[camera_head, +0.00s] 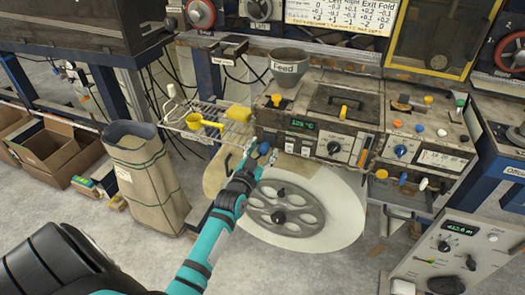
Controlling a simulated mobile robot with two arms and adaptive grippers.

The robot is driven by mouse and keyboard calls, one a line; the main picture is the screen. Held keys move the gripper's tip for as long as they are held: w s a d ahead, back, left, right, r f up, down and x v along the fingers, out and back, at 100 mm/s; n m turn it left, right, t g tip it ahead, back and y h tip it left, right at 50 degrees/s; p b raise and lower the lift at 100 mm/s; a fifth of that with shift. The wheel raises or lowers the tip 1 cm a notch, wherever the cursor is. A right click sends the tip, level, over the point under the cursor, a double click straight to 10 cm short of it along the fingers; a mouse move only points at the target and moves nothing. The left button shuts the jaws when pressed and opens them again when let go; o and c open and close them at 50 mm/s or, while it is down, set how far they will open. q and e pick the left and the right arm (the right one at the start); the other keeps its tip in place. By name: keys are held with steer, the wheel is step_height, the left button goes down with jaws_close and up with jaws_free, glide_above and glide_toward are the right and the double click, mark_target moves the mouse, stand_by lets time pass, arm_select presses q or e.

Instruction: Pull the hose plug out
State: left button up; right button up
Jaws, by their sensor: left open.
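My left arm, teal and black, reaches up from the bottom to the front of the machine (310,128). My left gripper (258,153) is open, small in view, below the machine's left control panel and above the large spoked wheel (285,208). A small blue knob-like piece (264,148) shows right at the fingertips; I cannot tell whether it is the hose plug or whether the fingers touch it. No hose can be made out clearly there, as the gripper and arm cover part of this spot. My right gripper is not in view.
A wire rack (187,112) with a yellow scoop (204,122) sits just left of the gripper. A grey feed hopper (288,72) stands above. A tall sack (146,178) and cardboard boxes (48,148) are on the left. A control box (447,257) stands at lower right.

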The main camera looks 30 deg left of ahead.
arm_select(q)
steer(key=v, duration=1.2)
